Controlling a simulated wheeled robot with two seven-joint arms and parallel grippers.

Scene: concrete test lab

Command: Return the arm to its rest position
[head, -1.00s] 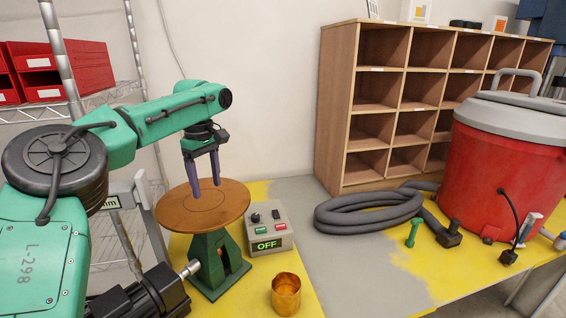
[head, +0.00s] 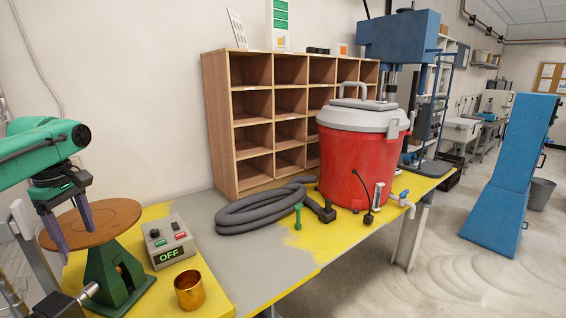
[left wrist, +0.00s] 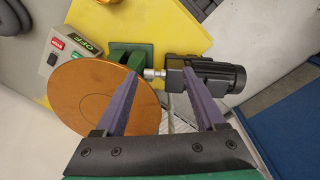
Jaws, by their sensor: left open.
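My left arm comes in from the left edge of the head view. Its gripper (head: 77,240) points down with two purple fingers spread apart and nothing between them. In the head view the fingers overlap the left part of a round orange-brown turntable (head: 112,216) on a green stand (head: 116,278). In the left wrist view the open fingers (left wrist: 160,74) show with the turntable disc (left wrist: 85,95) beneath and to the left. Whether a fingertip touches the disc is hard to tell. My right gripper is not in view.
A control box (head: 168,241) reading OFF and a copper cup (head: 189,290) stand right of the turntable. A coiled grey hose (head: 255,210), green bolt (head: 297,217) and red drum (head: 355,165) lie farther right. A black motor (left wrist: 219,80) sits beside the stand.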

